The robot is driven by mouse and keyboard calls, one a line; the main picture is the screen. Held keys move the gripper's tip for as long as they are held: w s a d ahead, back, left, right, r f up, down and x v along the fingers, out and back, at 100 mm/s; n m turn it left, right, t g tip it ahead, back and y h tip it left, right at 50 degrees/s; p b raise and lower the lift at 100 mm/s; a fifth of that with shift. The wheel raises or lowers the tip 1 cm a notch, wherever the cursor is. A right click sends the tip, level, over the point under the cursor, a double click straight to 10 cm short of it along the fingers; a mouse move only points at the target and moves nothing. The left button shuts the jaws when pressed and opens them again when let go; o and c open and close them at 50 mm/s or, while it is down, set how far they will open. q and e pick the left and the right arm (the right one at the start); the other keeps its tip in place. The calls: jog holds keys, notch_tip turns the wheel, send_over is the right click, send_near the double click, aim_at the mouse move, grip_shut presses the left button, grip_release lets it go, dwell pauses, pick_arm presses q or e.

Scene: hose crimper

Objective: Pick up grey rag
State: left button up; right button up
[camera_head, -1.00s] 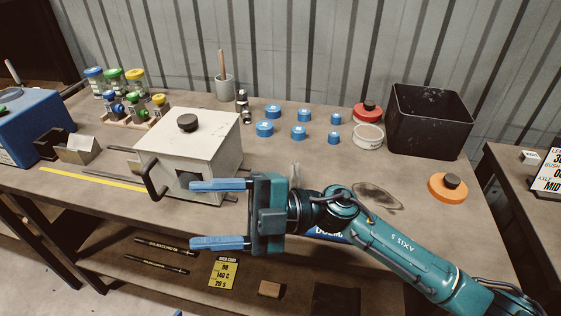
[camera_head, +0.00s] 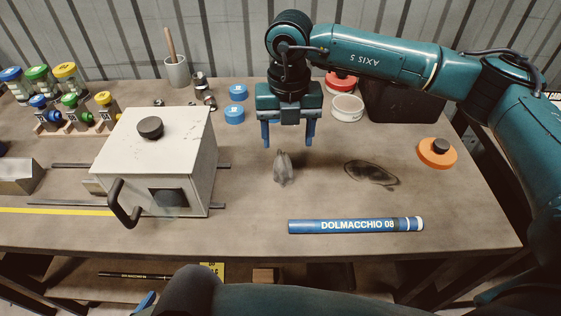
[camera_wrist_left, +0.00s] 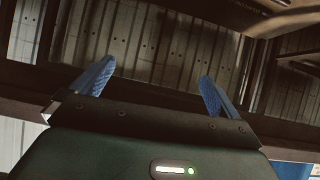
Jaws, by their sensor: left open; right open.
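The grey rag (camera_head: 284,168) is a small crumpled piece standing up on the workbench (camera_head: 255,205), right of the white box. My right gripper (camera_head: 288,146) points down over the rag in the head view. Its two blue fingers are open, with the rag just below and between them in the picture. The rag appears apart from the fingers, though the exact height gap is hard to judge. My left gripper (camera_wrist_left: 157,72) is open and empty in the left wrist view, facing a dark beam and corrugated panels.
The white box (camera_head: 155,155) with a black handle stands left of the rag. A blue tube (camera_head: 355,225) lies in front. A dark stain (camera_head: 370,172) and an orange disc (camera_head: 437,152) are to the right. Blue caps (camera_head: 234,115) and a black bin (camera_head: 400,108) are behind.

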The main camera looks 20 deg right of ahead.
aim_at(283, 163)
notch_tip(283, 163, down, 4)
jog(key=shift+r, duration=0.15)
jog(key=shift+w+a+f+p, duration=0.15)
jog(key=shift+f+p, duration=0.15)
jog(key=shift+f, duration=0.6)
jog(key=shift+w+a+f+p, duration=0.15)
jog(key=shift+f+p, duration=0.2)
jog(key=shift+f, duration=0.6)
jog(key=shift+w+a+f+p, duration=0.15)
jog(key=shift+f+p, duration=0.15)
jog(key=shift+f, duration=0.6)
jog(key=shift+d, duration=0.1)
jog(key=c, duration=1)
